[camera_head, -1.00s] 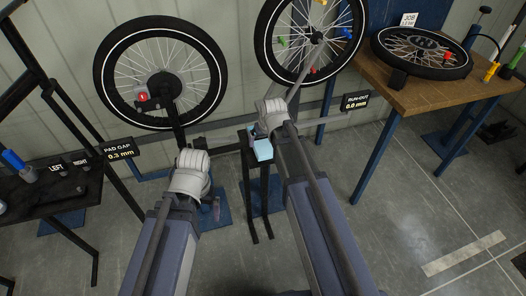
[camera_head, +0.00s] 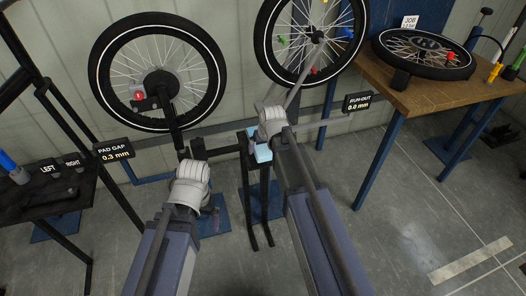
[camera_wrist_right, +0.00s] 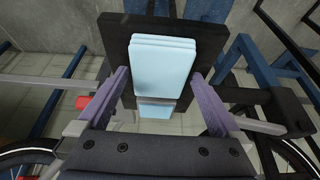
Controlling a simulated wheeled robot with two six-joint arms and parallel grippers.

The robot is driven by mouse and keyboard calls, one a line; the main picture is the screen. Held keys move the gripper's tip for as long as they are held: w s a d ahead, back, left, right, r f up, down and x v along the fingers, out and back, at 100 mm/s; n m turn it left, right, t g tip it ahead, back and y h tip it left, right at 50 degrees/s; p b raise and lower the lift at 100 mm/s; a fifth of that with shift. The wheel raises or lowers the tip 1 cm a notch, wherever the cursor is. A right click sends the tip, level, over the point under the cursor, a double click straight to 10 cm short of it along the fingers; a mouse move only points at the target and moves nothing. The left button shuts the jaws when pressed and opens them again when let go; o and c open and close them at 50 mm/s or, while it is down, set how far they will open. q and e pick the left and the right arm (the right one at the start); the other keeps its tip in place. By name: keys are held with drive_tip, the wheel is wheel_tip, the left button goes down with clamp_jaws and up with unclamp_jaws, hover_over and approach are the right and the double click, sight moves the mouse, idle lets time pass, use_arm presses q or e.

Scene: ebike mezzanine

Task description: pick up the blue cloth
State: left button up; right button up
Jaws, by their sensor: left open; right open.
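The blue cloth (camera_head: 263,154) is a light blue folded stack on a small black stand; my right wrist partly covers it in the head view. In the right wrist view the cloth (camera_wrist_right: 163,66) lies between the two purple fingers of my right gripper (camera_wrist_right: 160,76). Those fingers are spread apart, one on each side, with a gap to the cloth; a grey band crosses its near part. In the head view my right gripper (camera_head: 256,145) is over the stand, mostly hidden by its wrist. My left gripper (camera_head: 213,212) is low to the left of the stand, empty and mostly hidden.
A spoked wheel (camera_head: 158,75) stands behind my left arm, and another wheel (camera_head: 308,40) rises behind the stand. A wooden bench (camera_head: 425,95) with a flat wheel is at the right. A black tool table (camera_head: 60,195) is at the left.

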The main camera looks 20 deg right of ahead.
sight(263, 149)
drive_tip(key=shift+f, duration=0.25)
drive_tip(key=shift+c, duration=0.2)
drive_tip(key=c, duration=1.1)
drive_tip(key=shift+r, duration=0.1)
wheel_tip(263, 149, up, 10)
drive_tip(key=p, duration=1)
drive_tip(key=shift+r, duration=0.2)
